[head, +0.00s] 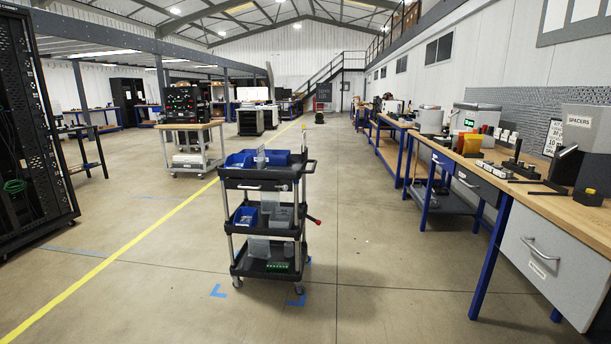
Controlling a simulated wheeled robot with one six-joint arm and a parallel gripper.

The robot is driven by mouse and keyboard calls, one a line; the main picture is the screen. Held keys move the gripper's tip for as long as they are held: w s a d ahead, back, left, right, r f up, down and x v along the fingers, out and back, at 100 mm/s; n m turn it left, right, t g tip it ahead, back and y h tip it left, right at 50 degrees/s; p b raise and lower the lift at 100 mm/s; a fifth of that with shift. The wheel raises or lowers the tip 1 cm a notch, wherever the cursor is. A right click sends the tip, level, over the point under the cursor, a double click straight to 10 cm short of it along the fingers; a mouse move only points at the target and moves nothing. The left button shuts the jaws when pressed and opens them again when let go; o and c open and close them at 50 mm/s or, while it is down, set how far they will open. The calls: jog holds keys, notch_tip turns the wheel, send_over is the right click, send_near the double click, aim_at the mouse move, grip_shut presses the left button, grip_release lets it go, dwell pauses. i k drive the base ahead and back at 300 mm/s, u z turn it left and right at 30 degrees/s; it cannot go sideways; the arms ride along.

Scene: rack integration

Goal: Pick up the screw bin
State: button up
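No bin with a readable screw label shows, so I cannot tell which one is the screw bin. A three-tier black cart (254,185) stands in the middle of the floor ahead. A blue open bin (241,159) sits on the left of its top tray, and another blue bin (277,157) sits to the right of it. Another blue bin (246,218) is on the middle shelf, beside greyish containers (280,217). Contents of the bins are too small to make out. My gripper is not in view.
A black rack (37,120) stands at left. Another cart (190,145) stands farther back. The floor around the near cart is clear.

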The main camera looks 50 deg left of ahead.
aim_at(234, 160)
jog(key=u, duration=2.45)
